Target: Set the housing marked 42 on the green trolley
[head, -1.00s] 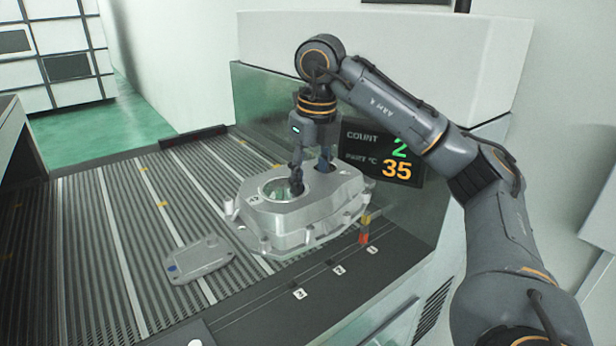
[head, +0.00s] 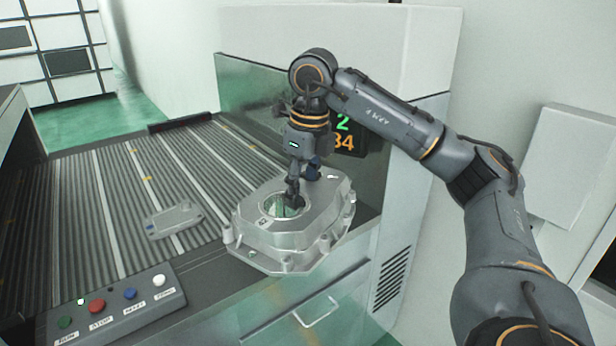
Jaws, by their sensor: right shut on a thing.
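A silver cast housing (head: 295,238) with a round bore hangs at the front right of the belt, partly past its front edge. A small plate with a mark (head: 263,221) sits on its top beside the bore; I read it as 42, but it is small and turned. My right gripper (head: 297,190) comes down from above and is shut on the housing, one finger in the bore at its wall. The housing is roughly level. The green trolley and my left gripper are not in view.
A flat grey cast cover (head: 174,220) lies on the slatted conveyor (head: 105,215). A button box (head: 118,306) stands at the front left. A display (head: 345,138) on the machine is partly hidden behind my gripper. A drawer handle (head: 318,312) juts out below.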

